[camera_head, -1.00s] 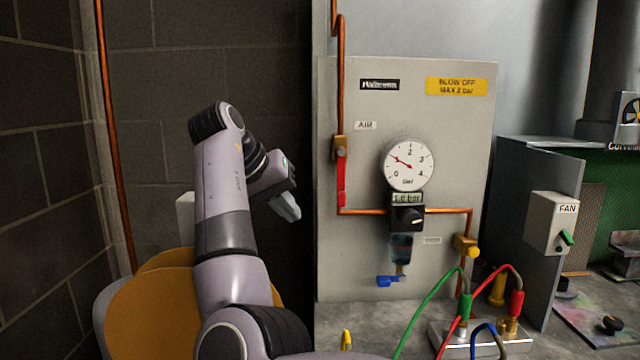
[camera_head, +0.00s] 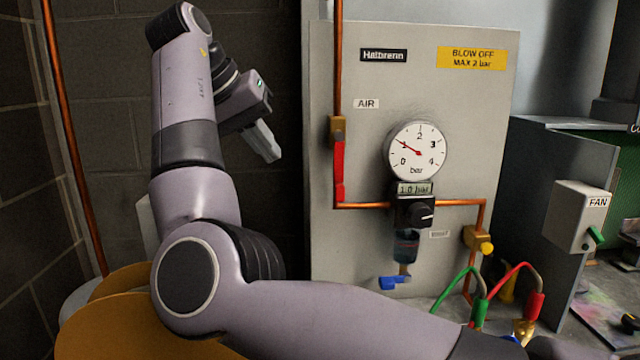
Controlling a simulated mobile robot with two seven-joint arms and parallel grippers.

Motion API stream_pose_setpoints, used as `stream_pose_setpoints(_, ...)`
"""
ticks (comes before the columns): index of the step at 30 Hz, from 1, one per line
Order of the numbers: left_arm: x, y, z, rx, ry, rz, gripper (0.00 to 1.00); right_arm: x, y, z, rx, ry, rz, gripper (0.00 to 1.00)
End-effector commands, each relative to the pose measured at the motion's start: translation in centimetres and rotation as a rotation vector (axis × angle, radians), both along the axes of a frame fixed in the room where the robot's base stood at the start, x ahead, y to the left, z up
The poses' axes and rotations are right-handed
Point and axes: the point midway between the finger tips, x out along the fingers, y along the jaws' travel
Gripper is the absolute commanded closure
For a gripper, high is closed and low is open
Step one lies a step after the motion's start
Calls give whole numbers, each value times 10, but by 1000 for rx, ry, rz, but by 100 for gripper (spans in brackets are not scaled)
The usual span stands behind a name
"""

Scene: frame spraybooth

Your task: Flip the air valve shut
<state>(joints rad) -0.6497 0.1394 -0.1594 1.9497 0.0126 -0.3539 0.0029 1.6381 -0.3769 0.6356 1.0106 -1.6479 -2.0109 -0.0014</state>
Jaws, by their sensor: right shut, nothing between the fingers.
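The air valve has a brass body (camera_head: 337,130) on the vertical copper pipe, below and left of the AIR label (camera_head: 366,104). Its red lever (camera_head: 339,172) hangs straight down, in line with the pipe. My right gripper (camera_head: 269,150) is shut and empty, to the left of the panel and of the red lever. It points down and right, and a gap shows between it and the lever. My left gripper is not in view.
The grey panel (camera_head: 460,110) also carries a round gauge (camera_head: 417,151) with its needle near 1, a black regulator (camera_head: 413,211) and a blue tap (camera_head: 393,283). Red and green hoses rise at lower right. A FAN switch box (camera_head: 578,218) stands right.

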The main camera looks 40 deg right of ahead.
Motion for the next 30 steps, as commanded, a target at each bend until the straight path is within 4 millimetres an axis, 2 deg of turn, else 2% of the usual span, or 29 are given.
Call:
stream_pose_setpoints(8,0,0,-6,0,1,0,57,-1,-15,-20,-1,2,-5,100)
stream_pose_setpoints(19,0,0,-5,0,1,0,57,-2,-61,-82,1,2,-3,100)
stream_pose_setpoints(30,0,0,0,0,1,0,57,-26,-89,-80,1,-1,0,100)
